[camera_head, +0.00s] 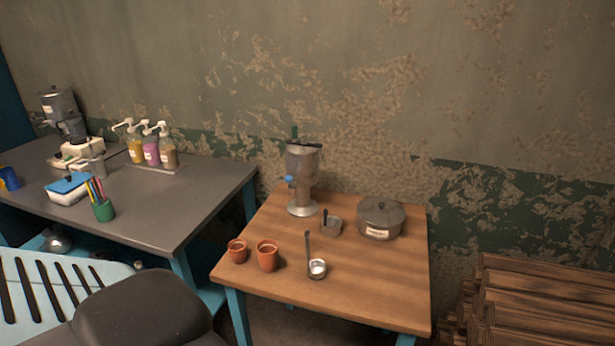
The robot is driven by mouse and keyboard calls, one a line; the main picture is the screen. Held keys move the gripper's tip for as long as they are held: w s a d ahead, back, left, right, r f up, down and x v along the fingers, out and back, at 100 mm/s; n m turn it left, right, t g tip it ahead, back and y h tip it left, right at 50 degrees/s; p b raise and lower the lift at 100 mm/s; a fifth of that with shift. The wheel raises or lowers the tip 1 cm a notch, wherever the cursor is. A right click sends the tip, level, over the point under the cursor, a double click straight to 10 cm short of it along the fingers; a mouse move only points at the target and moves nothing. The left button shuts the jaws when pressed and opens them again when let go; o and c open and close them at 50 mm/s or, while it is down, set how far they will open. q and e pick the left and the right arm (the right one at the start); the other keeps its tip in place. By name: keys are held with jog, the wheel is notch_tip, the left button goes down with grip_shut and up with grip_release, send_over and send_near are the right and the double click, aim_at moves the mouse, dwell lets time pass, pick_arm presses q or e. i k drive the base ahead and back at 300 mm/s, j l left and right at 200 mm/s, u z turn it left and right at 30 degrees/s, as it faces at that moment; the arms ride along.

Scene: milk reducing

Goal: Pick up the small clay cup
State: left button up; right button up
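Two orange-brown clay cups stand upright near the left front of the wooden table (375,300). The smaller clay cup (237,252) is on the left, close to the table's left edge. The larger clay cup (267,257) stands just to its right, with a narrow gap between them. Nothing touches or covers either cup. Neither of my grippers shows in the head view.
A ladle (316,268), a small grey pan (331,226), a lidded pot (381,219) and a metal dispenser (302,180) share the wooden table. A grey counter (185,200) stands left, a light slatted chair (70,285) in front. Stacked wood (545,305) lies right.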

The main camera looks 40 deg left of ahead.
aim_at(237, 247)
jog(key=u, duration=0.85)
